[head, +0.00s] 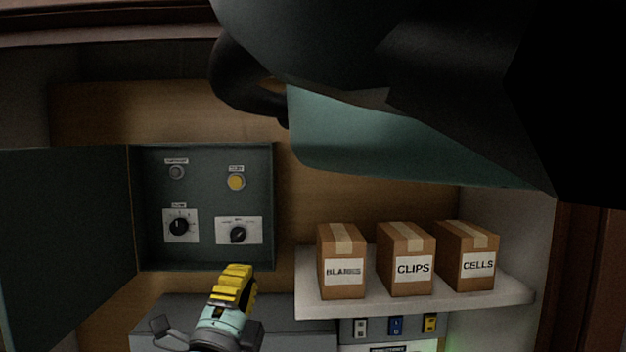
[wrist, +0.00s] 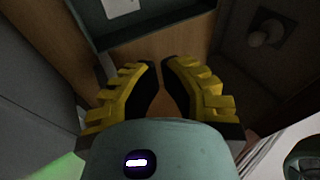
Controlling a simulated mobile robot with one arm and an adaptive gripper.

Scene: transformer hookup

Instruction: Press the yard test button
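A dark green control box (head: 205,205) stands open on the wooden back wall in the head view. It holds a small grey round button (head: 176,172) at upper left and a yellow round button (head: 236,182) at upper right, each under a label too small to read. My gripper (head: 240,270) is below the box, apart from it, with yellow ridged fingers. In the wrist view my gripper (wrist: 160,62) has its fingertips drawn almost together, with a thin gap and nothing held. The box's lower edge (wrist: 150,30) shows beyond the tips; neither button shows there.
Two rotary knobs (head: 179,226) (head: 238,234) sit below the buttons. The box door (head: 65,240) hangs open at left. A white shelf (head: 415,301) at right bears cartons marked BLANKS, CLIPS (head: 407,262) and CELLS. A grey cabinet (head: 160,318) is below. My arm covers the upper right.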

